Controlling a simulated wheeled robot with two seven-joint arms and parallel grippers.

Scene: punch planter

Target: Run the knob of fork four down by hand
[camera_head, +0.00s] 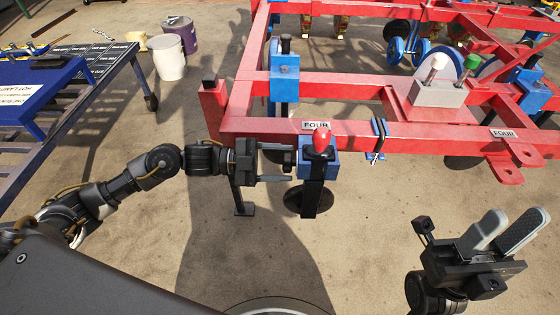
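A red knob (321,138) stands on top of a blue clamp block (331,165) at the front bar of a red frame, just below a "FOUR" label (316,125). A dark flat shank (312,198) hangs down from the block. My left gripper (291,162) is just left of the block, lower than the knob. Its two fingers point right with a gap between them; I cannot tell whether they touch the block. My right gripper (517,222) is open and empty over the floor at lower right, away from the frame.
The red frame (400,137) crosses the view. It carries another blue clamp (284,78), a grey box (437,94) with small knobs, and a second "FOUR" label (503,133). A blue table (90,75) and a white bucket (168,58) stand left. Floor below is clear.

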